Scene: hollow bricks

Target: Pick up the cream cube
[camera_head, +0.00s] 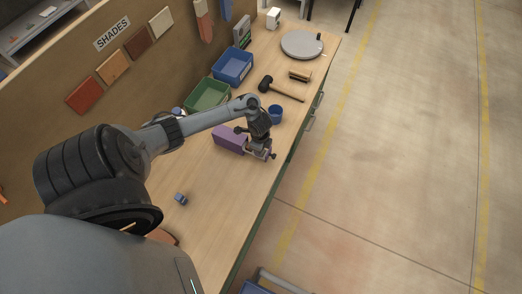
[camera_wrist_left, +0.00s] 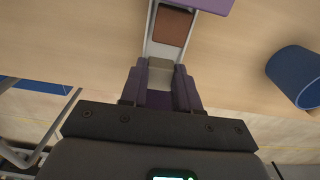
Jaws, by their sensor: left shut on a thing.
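A purple edge (camera_wrist_left: 210,4) shows at the top of that view, beside a pale frame with a brown panel (camera_wrist_left: 172,26). In the head view the cube is hidden by the gripper. Whether it touches the bench is unclear. My right gripper is not in view.
Green (camera_head: 208,95) and blue (camera_head: 233,67) bins, a mallet (camera_head: 283,90) and a brush (camera_head: 300,75) lie farther back. A small blue piece (camera_head: 180,199) lies nearer. The bench's right edge is close.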

